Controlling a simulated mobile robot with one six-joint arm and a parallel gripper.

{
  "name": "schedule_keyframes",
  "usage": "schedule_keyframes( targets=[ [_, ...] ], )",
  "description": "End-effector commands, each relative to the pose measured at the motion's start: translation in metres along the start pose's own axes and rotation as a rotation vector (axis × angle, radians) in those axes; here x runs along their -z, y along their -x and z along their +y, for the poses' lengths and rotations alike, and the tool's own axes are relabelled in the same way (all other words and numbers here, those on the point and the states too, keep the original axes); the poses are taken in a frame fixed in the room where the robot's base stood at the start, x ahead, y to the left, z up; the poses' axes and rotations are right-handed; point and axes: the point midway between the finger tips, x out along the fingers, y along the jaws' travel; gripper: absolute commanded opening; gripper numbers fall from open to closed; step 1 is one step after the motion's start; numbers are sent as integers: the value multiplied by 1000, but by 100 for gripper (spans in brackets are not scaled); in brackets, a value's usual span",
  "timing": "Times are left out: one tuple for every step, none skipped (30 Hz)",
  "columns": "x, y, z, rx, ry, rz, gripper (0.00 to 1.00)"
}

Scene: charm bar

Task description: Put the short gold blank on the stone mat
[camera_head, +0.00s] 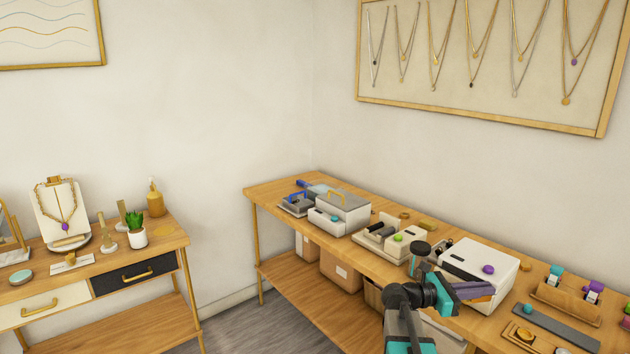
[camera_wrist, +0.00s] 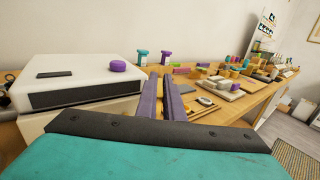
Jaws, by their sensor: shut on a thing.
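My gripper (camera_head: 490,285) is over the front of the long workbench, in front of the white machine. In the wrist view its two purple fingers (camera_wrist: 161,76) point forward, close together. A flat dark grey slab (camera_head: 556,328), which looks like the stone mat, lies on the bench to the right of my gripper.
The white machine (camera_head: 478,264) with a purple knob stands behind my gripper; it fills the left of the wrist view (camera_wrist: 82,80).

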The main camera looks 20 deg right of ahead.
Motion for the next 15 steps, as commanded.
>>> schedule_keyframes(
  targets=[
    [4,14,5,-25,0,-1,0],
    [6,21,8,-38,-1,-1,0],
    [8,30,12,-57,-1,-1,0],
    [9,37,15,-69,-2,0,0],
    [11,44,18,-83,-2,0,0],
    [13,54,21,-101,-2,0,0],
    [15,61,24,-115,-2,0,0],
    [17,69,26,-128,-2,0,0],
    [19,78,29,-146,-2,0,0],
    [21,86,32,-160,-2,1,0],
    [23,93,34,-173,-2,1,0],
    [25,103,37,-191,-2,1,0],
    [27,111,39,-205,-2,1,0],
    [28,118,40,-218,-3,1,0],
    [30,128,43,-237,-4,1,0]
  ],
)
